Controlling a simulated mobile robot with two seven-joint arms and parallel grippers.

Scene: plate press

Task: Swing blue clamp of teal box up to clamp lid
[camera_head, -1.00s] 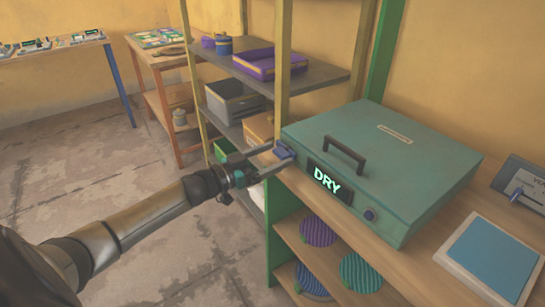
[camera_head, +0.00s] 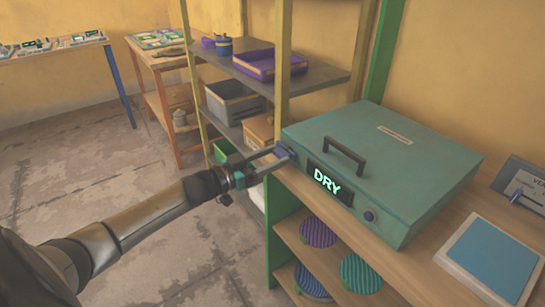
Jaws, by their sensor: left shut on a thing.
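The teal box (camera_head: 385,165) sits on the wooden shelf top with its lid down. A dark handle (camera_head: 344,156) is on the lid and a sign reading DRY (camera_head: 328,183) is on its front. The blue clamp (camera_head: 284,152) is at the box's front left corner. My left gripper (camera_head: 278,156) reaches in from the left and is shut on the blue clamp. The fingers partly cover the clamp, so its exact angle is hard to tell. My right gripper is not in view.
A blue-topped pad (camera_head: 494,256) lies on the wooden top at right, with a grey stand (camera_head: 519,188) behind it. Round striped discs (camera_head: 318,232) sit on the shelf below. A grey rack with bins (camera_head: 235,102) stands behind my gripper. Open floor lies at left.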

